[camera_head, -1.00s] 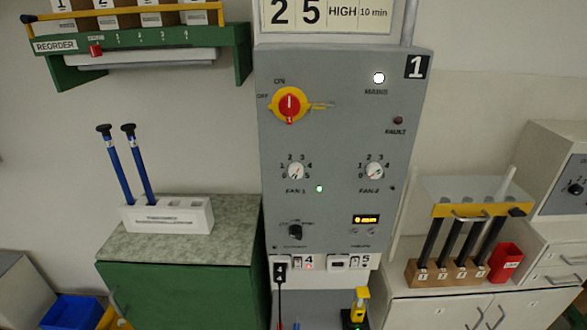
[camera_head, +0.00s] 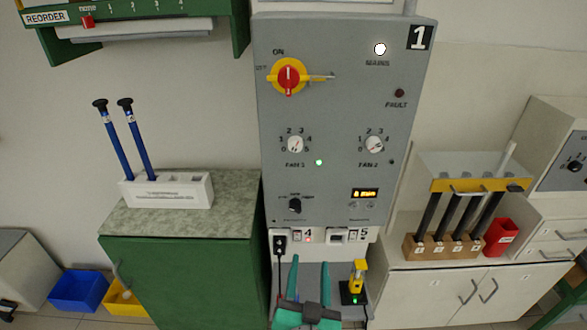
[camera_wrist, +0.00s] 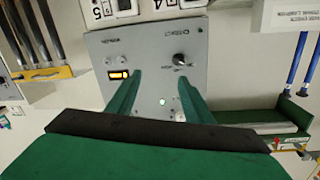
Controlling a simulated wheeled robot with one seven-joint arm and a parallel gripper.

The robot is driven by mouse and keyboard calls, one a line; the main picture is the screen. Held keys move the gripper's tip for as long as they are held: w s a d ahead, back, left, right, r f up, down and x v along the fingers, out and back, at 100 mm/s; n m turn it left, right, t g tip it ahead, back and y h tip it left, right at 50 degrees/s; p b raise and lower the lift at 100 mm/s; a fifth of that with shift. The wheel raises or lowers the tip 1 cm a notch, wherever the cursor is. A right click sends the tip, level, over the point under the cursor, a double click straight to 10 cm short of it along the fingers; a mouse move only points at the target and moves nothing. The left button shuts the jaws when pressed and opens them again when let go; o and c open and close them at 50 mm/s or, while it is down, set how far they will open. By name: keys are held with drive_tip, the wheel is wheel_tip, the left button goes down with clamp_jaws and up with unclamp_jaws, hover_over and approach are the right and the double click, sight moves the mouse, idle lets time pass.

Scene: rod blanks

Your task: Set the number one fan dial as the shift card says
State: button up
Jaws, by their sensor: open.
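The number one fan dial (camera_head: 295,145) is a small white-faced knob marked FAN 1, on the left of the grey panel (camera_head: 345,100). A scale of numbers surrounds it; its pointer is too small to read surely. A green lamp (camera_head: 319,162) glows at its lower right. My gripper (camera_head: 309,262) has teal fingers and is open, low in front of the panel and below the dial. In the wrist view my gripper (camera_wrist: 160,76) is empty, facing the inverted panel, with the green lamp (camera_wrist: 163,101) between its fingers. The shift card's writing is out of view now.
The FAN 2 dial (camera_head: 374,144) is to the right. A red and yellow main switch (camera_head: 288,76) is above. A lower black knob (camera_head: 295,205) and a lit display (camera_head: 365,193) are below the dials. A yellow-topped device (camera_head: 357,280) stands right of my gripper.

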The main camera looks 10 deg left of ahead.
drive_tip(key=w+a+r+m, duration=0.3)
drive_tip(key=w+r, duration=0.2)
drive_tip(key=r, duration=0.5)
drive_tip(key=m, duration=0.3)
approach(295, 148)
drive_tip(key=shift+t, duration=0.3)
drive_tip(key=w, duration=0.8)
drive_tip(key=shift+w+a+f, duration=0.1)
drive_tip(key=shift+a+f, duration=0.1)
drive_tip(key=c, duration=1)
